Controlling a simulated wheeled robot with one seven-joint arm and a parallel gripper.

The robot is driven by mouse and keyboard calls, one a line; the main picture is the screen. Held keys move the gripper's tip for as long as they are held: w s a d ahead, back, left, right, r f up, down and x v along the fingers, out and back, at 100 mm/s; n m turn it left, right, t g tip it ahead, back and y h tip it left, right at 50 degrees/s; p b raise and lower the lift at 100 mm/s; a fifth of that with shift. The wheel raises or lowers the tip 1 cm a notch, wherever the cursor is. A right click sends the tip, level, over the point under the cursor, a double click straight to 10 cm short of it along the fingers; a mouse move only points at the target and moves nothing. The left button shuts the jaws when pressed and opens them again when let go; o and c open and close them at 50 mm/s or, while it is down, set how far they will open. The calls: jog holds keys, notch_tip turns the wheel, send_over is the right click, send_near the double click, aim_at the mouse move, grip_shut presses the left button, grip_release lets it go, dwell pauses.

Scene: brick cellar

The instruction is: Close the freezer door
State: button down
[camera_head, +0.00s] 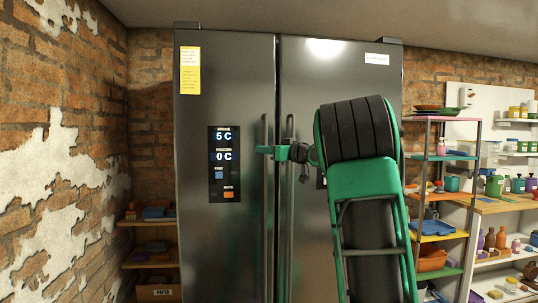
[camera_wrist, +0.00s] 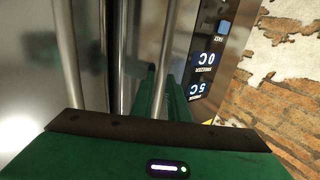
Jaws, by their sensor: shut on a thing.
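A tall dark steel two-door fridge-freezer (camera_head: 228,90) stands against the brick wall. Its left door carries a lit display (camera_head: 223,160) reading 5 C and 0 C, and a yellow note. Two vertical bar handles flank the middle seam: the left door handle (camera_head: 265,215) and the right door handle (camera_head: 289,215). My green gripper (camera_head: 266,150) is shut around the left door handle, at about display height. The wrist view shows this handle (camera_wrist: 180,55) between my fingers (camera_wrist: 160,88). Both doors look nearly flush, with a dark narrow seam; I cannot tell if the left door is fully closed.
A low wooden shelf (camera_head: 151,220) with boxes stands left of the appliance. A colourful shelf rack (camera_head: 441,119) and a workbench (camera_head: 500,204) with pots stand at the right. A peeling brick wall (camera_head: 55,130) runs close along the left side.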

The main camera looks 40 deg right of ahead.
jog(key=c, duration=2)
grip_release()
jog(key=shift+a, duration=0.1)
jog(key=shift+c, duration=0.2)
jog(key=shift+s, duration=0.1)
jog(key=s+d, duration=0.1)
jog(key=s, duration=0.9)
jog(key=shift+s+d, duration=0.25)
jog(key=shift+f, duration=0.1)
